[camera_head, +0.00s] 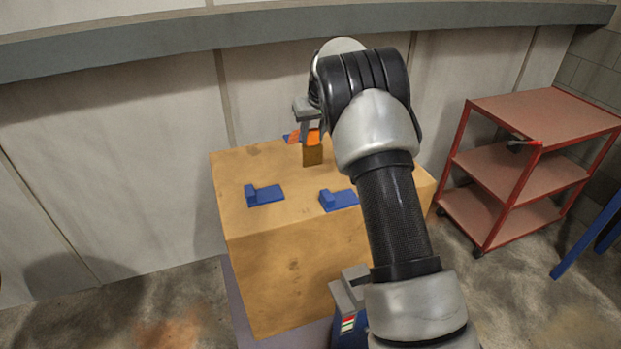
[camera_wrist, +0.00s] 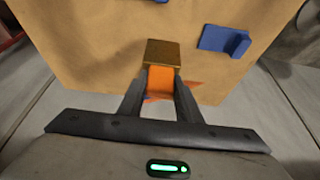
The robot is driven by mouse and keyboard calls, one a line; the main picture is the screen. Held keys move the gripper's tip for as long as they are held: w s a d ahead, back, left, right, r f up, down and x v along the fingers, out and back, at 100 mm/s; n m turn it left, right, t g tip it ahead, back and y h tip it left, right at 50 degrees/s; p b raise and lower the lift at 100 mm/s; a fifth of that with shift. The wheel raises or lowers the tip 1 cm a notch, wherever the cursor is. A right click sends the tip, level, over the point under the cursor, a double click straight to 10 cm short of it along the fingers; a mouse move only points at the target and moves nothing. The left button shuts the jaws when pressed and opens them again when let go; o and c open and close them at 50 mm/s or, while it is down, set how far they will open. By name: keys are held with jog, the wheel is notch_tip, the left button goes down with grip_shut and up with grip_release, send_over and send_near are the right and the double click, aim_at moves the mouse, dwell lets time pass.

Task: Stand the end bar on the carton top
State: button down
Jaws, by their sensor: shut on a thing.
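The end bar (camera_head: 313,156) is a short block, brown at its lower part with an orange band above. It is upright over the back part of the carton top (camera_head: 285,225). My gripper (camera_head: 311,137) is shut on its orange part. In the wrist view the bar's brown part (camera_wrist: 163,52) shows beyond the fingers, with the orange between the fingertips (camera_wrist: 160,84). The bar's lower end is at or close to the carton top; I cannot tell whether it touches.
Two blue L-shaped brackets (camera_head: 265,195) (camera_head: 338,200) lie on the carton top, nearer the front. A small orange-red patch (camera_head: 291,136) shows beside my gripper. A red shelved cart (camera_head: 545,115) stands to the right. A wall is behind the carton.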

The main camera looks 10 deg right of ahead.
notch_tip(320, 180, down, 10)
jog(key=w, duration=0.1)
jog(key=shift+w+a+p, duration=0.15)
jog(key=shift+w+p, duration=0.05)
jog(key=shift+p, duration=0.25)
jog(key=shift+f+b, duration=0.25)
jog(key=shift+b, duration=0.05)
jog(key=c, duration=1.3)
grip_release()
jog(key=shift+r, duration=0.1)
